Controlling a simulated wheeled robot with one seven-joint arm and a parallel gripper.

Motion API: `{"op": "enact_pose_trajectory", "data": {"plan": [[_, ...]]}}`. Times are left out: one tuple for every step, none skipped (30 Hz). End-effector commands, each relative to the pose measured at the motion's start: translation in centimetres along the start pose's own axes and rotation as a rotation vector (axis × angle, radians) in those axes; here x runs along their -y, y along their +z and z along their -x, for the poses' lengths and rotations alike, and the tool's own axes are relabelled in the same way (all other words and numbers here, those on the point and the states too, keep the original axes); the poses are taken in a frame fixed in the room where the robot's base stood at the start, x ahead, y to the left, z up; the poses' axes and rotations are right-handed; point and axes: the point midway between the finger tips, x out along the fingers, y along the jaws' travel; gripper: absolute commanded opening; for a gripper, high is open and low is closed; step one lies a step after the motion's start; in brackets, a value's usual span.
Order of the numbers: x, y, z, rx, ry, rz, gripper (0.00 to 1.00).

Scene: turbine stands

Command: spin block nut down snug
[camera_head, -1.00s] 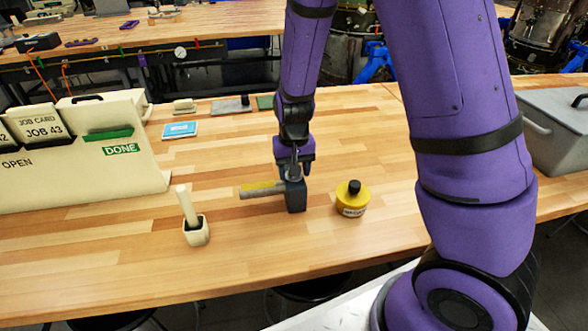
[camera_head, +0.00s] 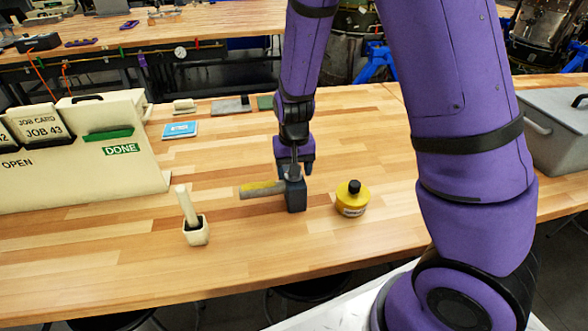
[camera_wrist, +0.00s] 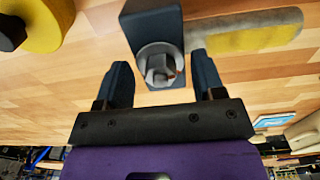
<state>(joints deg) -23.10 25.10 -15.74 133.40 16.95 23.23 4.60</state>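A dark blue-grey block (camera_head: 296,196) stands on the wooden bench, with a grey bar with a yellow top strip (camera_head: 262,189) running left from it. In the wrist view, the block (camera_wrist: 150,22) carries a round metal collar with a smaller nut-like metal piece (camera_wrist: 160,66) in it. My gripper (camera_head: 295,172) is just above the block, pointing down. In the wrist view, my gripper's dark fingers (camera_wrist: 162,78) are apart, one on each side of the metal piece, with gaps visible. Its threads cannot be made out.
A yellow bottle with a black cap (camera_head: 352,198) stands close right of the block. A cream holder with an upright handle (camera_head: 195,232) stands to the left. The job-card box (camera_head: 80,185) is at far left, a grey case (camera_head: 562,135) at far right.

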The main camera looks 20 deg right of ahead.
Motion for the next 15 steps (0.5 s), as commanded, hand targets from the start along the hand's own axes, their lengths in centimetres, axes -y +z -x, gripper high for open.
{"op": "enact_pose_trajectory", "data": {"plan": [[0.01, 0.0, 0.0, 0.0, 0.0, 0.0, 0.63], [0.01, 0.0, 0.0, 0.0, 0.0, 0.0, 0.65], [0.01, 0.0, 0.0, 0.0, 0.0, 0.0, 0.71], [0.01, 0.0, 0.0, 0.0, 0.0, 0.0, 0.71], [0.01, 0.0, 0.0, 0.0, 0.0, 0.0, 0.71], [0.01, 0.0, 0.0, 0.0, 0.0, 0.0, 0.71], [0.01, 0.0, 0.0, 0.0, 0.0, 0.0, 0.71], [0.02, 0.0, 0.0, 0.0, 0.0, 0.0, 0.71], [0.02, 0.0, 0.0, 0.0, 0.0, 0.0, 0.71], [0.02, 0.01, 0.01, 0.0, 0.0, 0.0, 0.71], [0.02, 0.0, 0.04, 0.0, 0.0, 0.0, 0.71], [0.03, 0.0, 0.15, 0.0, 0.0, 0.001, 0.71], [0.04, -0.01, 0.27, -0.001, -0.001, 0.001, 0.71], [0.05, -0.01, 0.44, -0.001, -0.001, 0.001, 0.71], [0.07, -0.01, 0.71, -0.001, -0.001, 0.002, 0.71]]}}
